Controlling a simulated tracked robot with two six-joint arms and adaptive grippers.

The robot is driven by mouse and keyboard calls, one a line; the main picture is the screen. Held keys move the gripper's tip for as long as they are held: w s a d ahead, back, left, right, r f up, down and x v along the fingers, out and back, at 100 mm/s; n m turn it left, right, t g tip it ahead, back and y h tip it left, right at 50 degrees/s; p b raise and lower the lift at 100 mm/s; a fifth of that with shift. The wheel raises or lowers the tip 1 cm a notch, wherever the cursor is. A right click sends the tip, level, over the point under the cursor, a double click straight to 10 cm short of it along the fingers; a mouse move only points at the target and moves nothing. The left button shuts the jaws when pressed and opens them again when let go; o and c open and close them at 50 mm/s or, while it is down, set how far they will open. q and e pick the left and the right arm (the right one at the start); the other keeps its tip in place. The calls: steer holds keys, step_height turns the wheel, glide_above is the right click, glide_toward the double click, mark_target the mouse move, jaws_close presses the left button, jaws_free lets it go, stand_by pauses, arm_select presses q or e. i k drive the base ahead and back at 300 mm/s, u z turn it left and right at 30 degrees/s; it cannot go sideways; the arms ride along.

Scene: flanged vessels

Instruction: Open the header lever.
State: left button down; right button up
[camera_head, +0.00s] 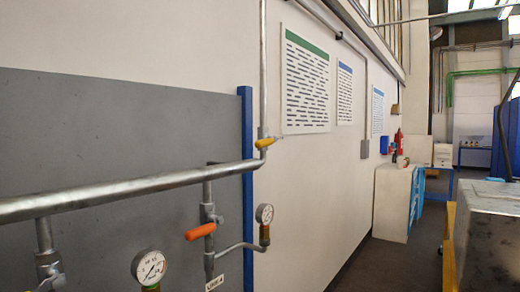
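A thick grey header pipe (130,187) runs from the left edge to the middle of the view. A small yellow lever (266,142) sits near its right end, where a thin vertical pipe (263,70) rises. It points right and slightly up. Below the header, an orange lever handle (200,231) lies almost level on a vertical branch pipe (208,200). A label (215,283) below it is partly cut off by the bottom edge. The view does not show for certain which lever is the header lever. Neither of my grippers is in view.
Two pressure gauges, a near one (149,267) and a farther one (264,213), stand below the header. A blue post (247,190) edges a grey panel (110,130) behind. A white cabinet (392,200) and metal box (485,225) flank the floor (395,265) at right.

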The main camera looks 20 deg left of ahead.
mark_target(260, 144)
steer(key=k, duration=1.1)
steer(key=z, duration=0.45)
steer(key=i, duration=1.65)
steer(key=u, duration=0.55)
